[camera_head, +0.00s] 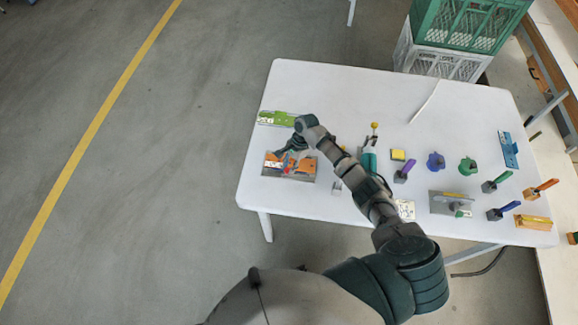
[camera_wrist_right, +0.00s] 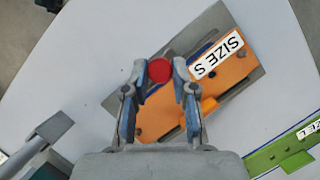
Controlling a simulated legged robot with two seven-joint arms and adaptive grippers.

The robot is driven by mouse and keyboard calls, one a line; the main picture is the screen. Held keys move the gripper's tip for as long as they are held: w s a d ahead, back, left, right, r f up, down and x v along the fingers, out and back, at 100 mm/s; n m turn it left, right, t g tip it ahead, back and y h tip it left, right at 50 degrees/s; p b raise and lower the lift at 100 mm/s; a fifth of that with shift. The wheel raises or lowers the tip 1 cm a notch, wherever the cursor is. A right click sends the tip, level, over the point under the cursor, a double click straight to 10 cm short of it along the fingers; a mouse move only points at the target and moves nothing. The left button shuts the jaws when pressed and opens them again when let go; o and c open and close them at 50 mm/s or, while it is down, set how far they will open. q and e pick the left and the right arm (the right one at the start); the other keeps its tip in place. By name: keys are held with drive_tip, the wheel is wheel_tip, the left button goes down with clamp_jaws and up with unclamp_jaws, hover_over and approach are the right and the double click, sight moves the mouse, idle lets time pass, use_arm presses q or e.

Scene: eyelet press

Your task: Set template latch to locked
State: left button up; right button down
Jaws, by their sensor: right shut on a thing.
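The orange template (camera_head: 305,168), labelled SIZE S, lies on a grey metal plate (camera_head: 313,178) at the left of the white table. Both show in the right wrist view as the orange template (camera_wrist_right: 228,72) and the plate (camera_wrist_right: 262,88). A round red knob (camera_wrist_right: 160,70), seen from above, lies beside the orange template. My right gripper (camera_head: 288,153) is over the template, and its two fingers (camera_wrist_right: 159,72) are shut on the red knob from either side. The knob's lower part and any latch beneath it are hidden. My left gripper is in no view.
A green template (camera_head: 270,117) lies behind the orange one. Several handled tools, a blue plate (camera_head: 509,150) and an orange block (camera_head: 534,222) occupy the right side. The table's back middle is mostly clear.

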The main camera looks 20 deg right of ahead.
drive_tip(key=shift+w+r+n+p, duration=0.25)
drive_tip(key=shift+n+p, duration=0.2)
drive_tip(key=shift+n, duration=0.25)
drive_tip(key=shift+w+f+n+g+h, duration=0.15)
drive_tip(key=shift+n+g, duration=0.15)
drive_tip(key=shift+n, duration=0.2)
drive_tip(key=shift+w+n+g+h, duration=0.15)
drive_tip(key=shift+n+g, duration=0.15)
drive_tip(key=shift+n, duration=0.2)
drive_tip(key=n, duration=0.2)
drive_tip(key=n+g+h, duration=0.1)
drive_tip(key=shift+w+a+b, duration=0.1)
drive_tip(key=shift+w+b, duration=0.15)
drive_tip(key=shift+b, duration=0.1)
drive_tip(key=shift+w+a+n+h+b, duration=0.1)
drive_tip(key=shift+w+n+h+b, duration=0.2)
drive_tip(key=shift+n, duration=0.75)
drive_tip(key=shift+w+a+n+h+b, duration=0.1)
drive_tip(key=shift+n+h+b, duration=0.3)
drive_tip(key=shift+n, duration=0.65)
drive_tip(key=c, duration=0.9)
unclamp_jaws()
drive_tip(key=shift+c, duration=0.2)
drive_tip(key=v, duration=1.1)
drive_tip(key=shift+w+r+g, duration=0.3)
drive_tip(key=shift+w, duration=0.15)
